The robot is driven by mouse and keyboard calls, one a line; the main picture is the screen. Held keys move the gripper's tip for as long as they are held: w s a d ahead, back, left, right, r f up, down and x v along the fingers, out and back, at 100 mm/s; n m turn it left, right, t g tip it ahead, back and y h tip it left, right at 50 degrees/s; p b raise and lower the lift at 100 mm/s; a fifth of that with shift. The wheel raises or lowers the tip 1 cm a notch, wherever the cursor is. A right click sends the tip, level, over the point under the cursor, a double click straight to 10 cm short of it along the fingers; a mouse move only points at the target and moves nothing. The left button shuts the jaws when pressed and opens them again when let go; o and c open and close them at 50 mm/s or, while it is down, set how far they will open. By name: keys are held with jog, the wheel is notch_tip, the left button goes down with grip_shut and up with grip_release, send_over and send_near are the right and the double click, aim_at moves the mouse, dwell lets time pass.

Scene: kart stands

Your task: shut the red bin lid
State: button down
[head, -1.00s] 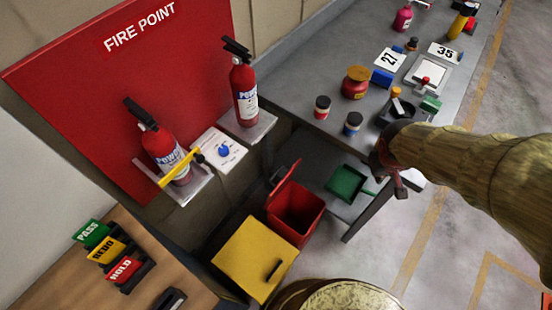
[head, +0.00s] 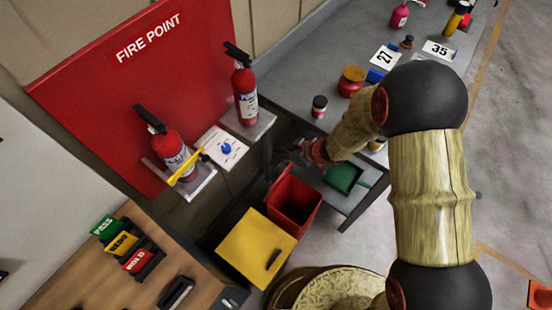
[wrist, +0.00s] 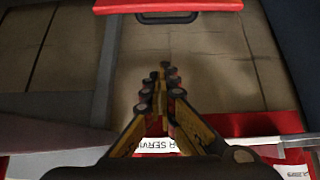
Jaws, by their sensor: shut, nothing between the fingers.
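The red bin (head: 293,205) stands below the grey bench, with its dark inside showing. Its red lid (head: 279,182) is raised at the bin's back left edge, tilted up. My gripper (head: 284,155) is just above and behind the raised lid in the head view, apart from it as far as I can tell. In the wrist view my gripper (wrist: 163,72) is shut and empty, its fingers together. A red panel with a dark handle, which looks like the lid (wrist: 168,5), shows at the top of that view.
A yellow bin (head: 252,243), lid down, stands beside the red one. Two fire extinguishers (head: 245,92) sit on brackets at the red fire point board (head: 100,85). A green tray (head: 343,177) lies on the low shelf to the right. The grey bench (head: 285,75) carries several small items.

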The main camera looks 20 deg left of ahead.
jog(key=a+f+b, duration=0.3)
jog(key=f+b, duration=0.2)
jog(key=f, duration=0.4)
jog(key=shift+w, duration=0.35)
